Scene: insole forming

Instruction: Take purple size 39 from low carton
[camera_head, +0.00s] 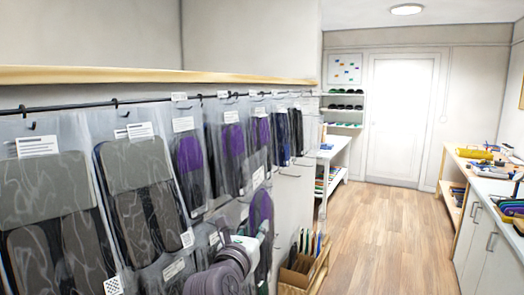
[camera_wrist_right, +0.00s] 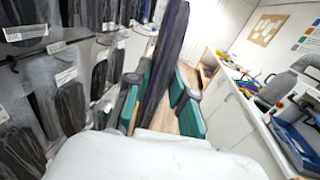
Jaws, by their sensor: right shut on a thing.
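My right gripper (camera_head: 247,240) is low in front of the hanging packs in the head view. It is shut on a purple insole (camera_head: 261,212), which stands upright above it. In the right wrist view the insole (camera_wrist_right: 167,55) is seen edge-on, dark with a purple edge, between the teal finger pads (camera_wrist_right: 158,108). I cannot read a size on it. The low cardboard carton (camera_head: 294,278) stands on the floor beyond the gripper, with several upright insoles in it. My left gripper is not in view.
Clear packs of grey (camera_head: 140,200) and purple insoles (camera_head: 190,160) hang from a dark rail along the left wall. A white side table (camera_head: 337,145) stands behind. A cluttered counter (camera_head: 497,172) runs along the right. The wooden floor (camera_head: 375,235) between is clear.

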